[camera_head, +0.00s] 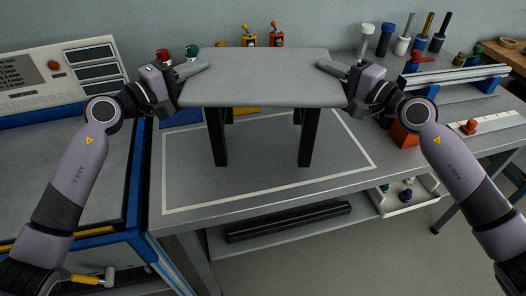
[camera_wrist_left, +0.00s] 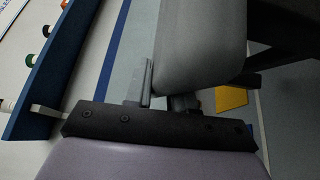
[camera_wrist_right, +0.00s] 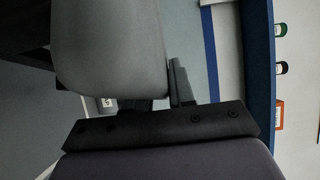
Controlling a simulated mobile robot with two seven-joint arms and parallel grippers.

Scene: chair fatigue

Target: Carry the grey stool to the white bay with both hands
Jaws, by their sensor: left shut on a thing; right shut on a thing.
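The grey stool (camera_head: 262,78) has a flat grey seat and dark legs. It stands upright over the white-outlined bay (camera_head: 190,190) on the grey bench; I cannot tell whether its legs touch the surface. My left gripper (camera_head: 190,72) is shut on the left end of the seat, and the seat edge also shows in the left wrist view (camera_wrist_left: 200,45). My right gripper (camera_head: 334,68) is shut on the right end, and that edge shows in the right wrist view (camera_wrist_right: 110,45). The rear legs are largely hidden behind the front ones and the seat.
A control panel (camera_head: 62,72) stands on a blue-edged machine at the left. An orange block (camera_head: 403,135) and a rail (camera_head: 455,80) lie right of the bay. Bottles and tools (camera_head: 385,40) stand at the back. A white tray (camera_head: 405,197) hangs below the bench front.

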